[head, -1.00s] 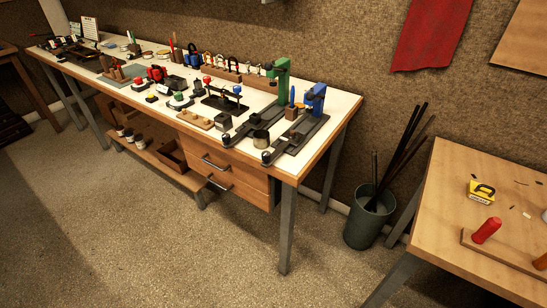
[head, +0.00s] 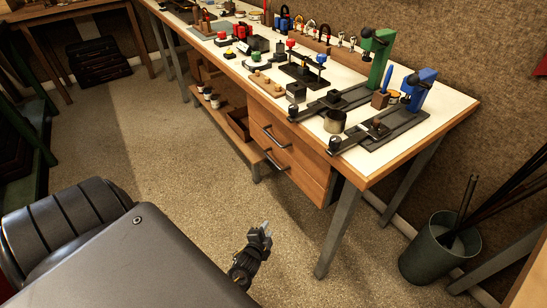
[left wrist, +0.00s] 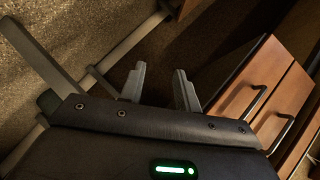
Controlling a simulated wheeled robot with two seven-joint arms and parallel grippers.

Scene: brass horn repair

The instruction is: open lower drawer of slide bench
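The slide bench (head: 372,165) has two wooden drawers under its near right part. The upper drawer (head: 315,158) and the lower drawer (head: 306,181) both look closed, each with a dark bar handle. The lower drawer's handle (head: 276,161) faces the open floor. My left gripper (head: 263,230) is in front of and below the drawers in the head view, apart from them. In the left wrist view its two fingers (left wrist: 160,78) are spread with nothing between them. That view is tilted and shows both drawer fronts with handles at the right. My right gripper is out of view.
A bench leg (head: 338,230) stands right of the drawers. A low shelf (head: 245,151) with a wooden box and small jars is left of them. A green bin (head: 438,255) with rods stands at the right. Clear floor (head: 190,185) lies in front of the bench.

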